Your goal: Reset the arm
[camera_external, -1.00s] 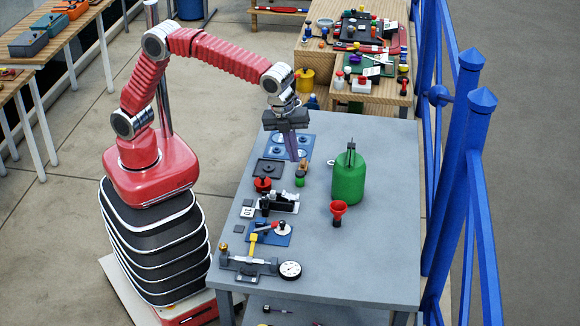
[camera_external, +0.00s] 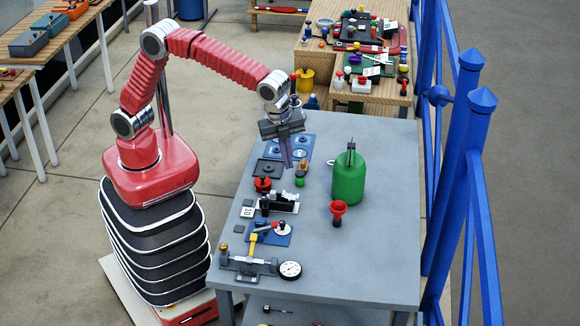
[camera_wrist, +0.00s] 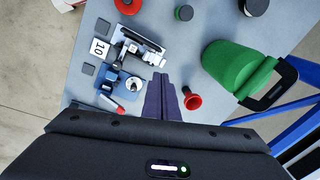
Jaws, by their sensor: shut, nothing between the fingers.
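My red arm reaches from its base at the left out over the far left part of the grey table. My gripper (camera_external: 287,161) points down above the blue plate (camera_external: 301,146) with round parts. Its purple fingers are together with nothing between them. In the wrist view the shut fingers of my gripper (camera_wrist: 163,88) show at the middle, above the dark gripper body. The fingers hang clear of the things on the table as far as I can tell.
A green container (camera_external: 348,180) and a red funnel (camera_external: 338,209) stand on the table's right half. A black and white device (camera_external: 281,202), a dial gauge (camera_external: 290,270) and small parts line its left side. Blue railings (camera_external: 460,170) run along the right. The table's front right is clear.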

